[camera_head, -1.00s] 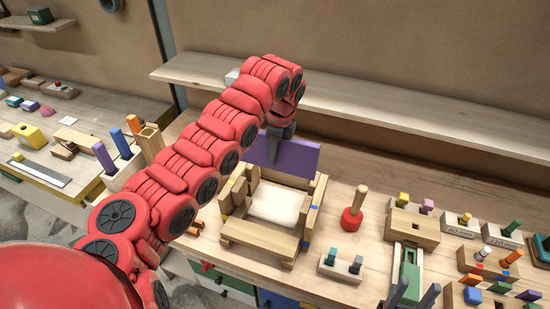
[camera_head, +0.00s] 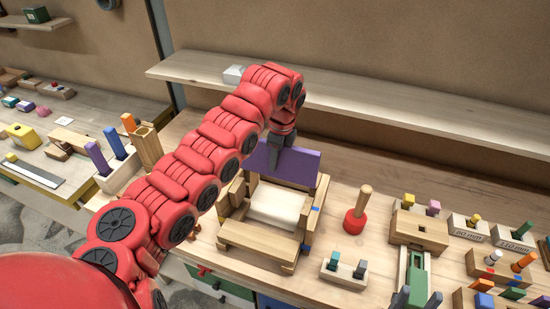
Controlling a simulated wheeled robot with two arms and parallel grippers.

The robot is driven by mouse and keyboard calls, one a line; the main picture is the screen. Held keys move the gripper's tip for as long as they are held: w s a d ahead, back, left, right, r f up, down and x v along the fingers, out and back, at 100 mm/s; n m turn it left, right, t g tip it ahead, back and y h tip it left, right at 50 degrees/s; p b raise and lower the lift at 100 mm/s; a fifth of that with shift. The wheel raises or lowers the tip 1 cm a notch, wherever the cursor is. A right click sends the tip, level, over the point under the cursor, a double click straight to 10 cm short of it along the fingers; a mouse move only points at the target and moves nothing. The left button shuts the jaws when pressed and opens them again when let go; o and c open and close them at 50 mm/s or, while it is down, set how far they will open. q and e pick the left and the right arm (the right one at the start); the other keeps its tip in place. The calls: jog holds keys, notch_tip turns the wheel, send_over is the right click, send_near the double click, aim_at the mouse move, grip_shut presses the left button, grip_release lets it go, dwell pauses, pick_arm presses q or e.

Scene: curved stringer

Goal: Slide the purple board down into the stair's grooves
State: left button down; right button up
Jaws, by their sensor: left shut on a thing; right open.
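The purple board (camera_head: 303,167) stands upright at the back of the wooden stair (camera_head: 262,237), its long edge roughly level. My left gripper (camera_head: 274,156) is shut on the board's upper part, left of its middle. The board's lower edge is hidden behind the stair's top and side parts, so I cannot tell whether it sits in the grooves. A pale white block or tread (camera_head: 277,204) lies between the stair's side pieces.
A red-based wooden mallet (camera_head: 355,220) stands right of the stair. A small block with pegs (camera_head: 344,271) lies in front of it. Several labelled peg blocks fill the right side. A long shelf (camera_head: 400,111) runs behind the bench.

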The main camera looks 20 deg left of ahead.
aim_at(275, 176)
pick_arm(q)
jog(key=shift+f+b, duration=0.4)
jog(key=shift+f, duration=0.6)
jog(key=shift+b, duration=0.45)
jog(key=shift+b, duration=0.55)
dwell(0.7)
jog(key=shift+f+b, duration=2.7)
jog(key=shift+f, duration=0.55)
